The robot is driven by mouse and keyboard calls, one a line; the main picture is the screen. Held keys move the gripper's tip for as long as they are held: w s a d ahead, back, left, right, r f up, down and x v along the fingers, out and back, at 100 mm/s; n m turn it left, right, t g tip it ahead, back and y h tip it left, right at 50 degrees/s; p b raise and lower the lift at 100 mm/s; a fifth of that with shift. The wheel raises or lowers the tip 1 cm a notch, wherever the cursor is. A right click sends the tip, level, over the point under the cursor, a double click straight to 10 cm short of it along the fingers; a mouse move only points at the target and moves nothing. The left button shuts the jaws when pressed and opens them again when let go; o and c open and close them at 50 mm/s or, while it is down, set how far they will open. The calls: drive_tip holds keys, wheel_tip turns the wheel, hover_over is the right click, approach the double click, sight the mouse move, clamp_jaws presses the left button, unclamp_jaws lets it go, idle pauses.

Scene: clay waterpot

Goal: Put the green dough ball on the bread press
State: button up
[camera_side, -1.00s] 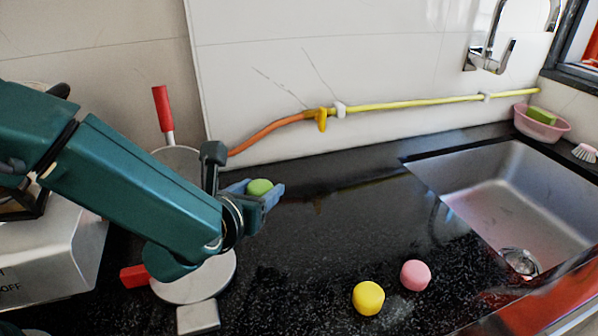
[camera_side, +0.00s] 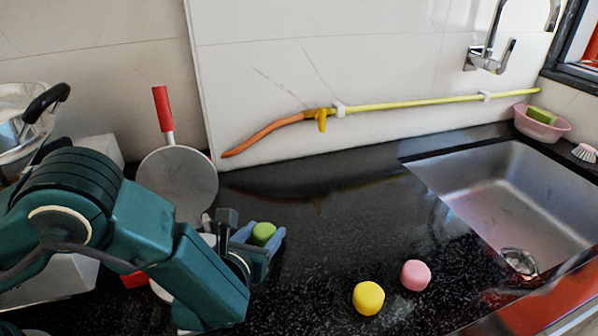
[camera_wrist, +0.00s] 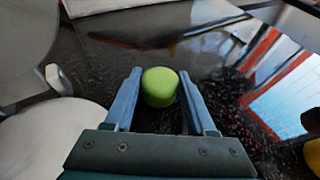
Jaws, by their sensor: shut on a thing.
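The green dough ball (camera_side: 263,233) is held between the blue fingers of my gripper (camera_side: 259,236), above the dark counter. In the wrist view the green dough ball (camera_wrist: 159,87) sits between the fingertips of my gripper (camera_wrist: 160,92). The bread press has an upright round lid (camera_side: 178,183) with a red handle (camera_side: 163,108), standing open against the wall. Its lower plate (camera_wrist: 52,135) shows at the left of the wrist view, just left of the gripper. In the side view my arm hides most of that plate.
A yellow ball (camera_side: 368,298) and a pink ball (camera_side: 415,275) lie on the counter to the right. A steel sink (camera_side: 510,200) is at the far right. A stove with a pot (camera_side: 22,125) stands at the left. The counter's middle is clear.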

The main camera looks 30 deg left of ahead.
drive_tip(key=shift+f, duration=0.1)
drive_tip(key=o, duration=1.4)
drive_tip(key=shift+c, duration=0.2)
drive_tip(key=shift+o, duration=0.4)
drive_tip(key=v, duration=0.7)
drive_tip(key=shift+s+d+r, duration=0.1)
drive_tip(key=shift+s+r, duration=0.15)
